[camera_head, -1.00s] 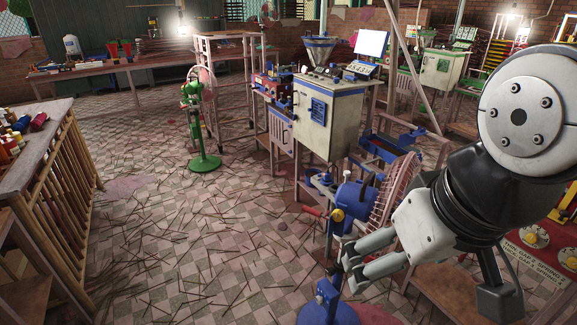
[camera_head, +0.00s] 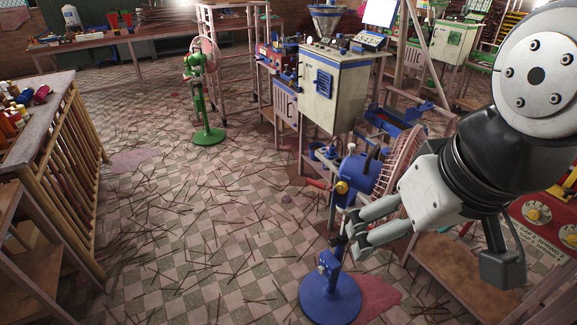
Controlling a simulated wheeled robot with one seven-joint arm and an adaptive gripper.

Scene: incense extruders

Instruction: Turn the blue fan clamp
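The blue standing fan (camera_head: 361,174) is right of centre, with a yellow knob on its motor and a reddish wire cage facing right. Its pole rises from a round blue base (camera_head: 330,298). A blue clamp-like fitting (camera_head: 329,261) with a small knob sits low on the pole. My gripper (camera_head: 352,237) reaches in from the right, just below the fan's motor. Its two grey fingers are apart, with their dark tips beside the upper pole. Whether they touch the pole is hard to tell. The fingers partly cover the area below the cage.
A green fan (camera_head: 208,132) stands further back. A white and blue machine cabinet (camera_head: 332,92) is behind the blue fan. A wooden table (camera_head: 45,125) lines the left. Thin sticks litter the otherwise open tiled floor.

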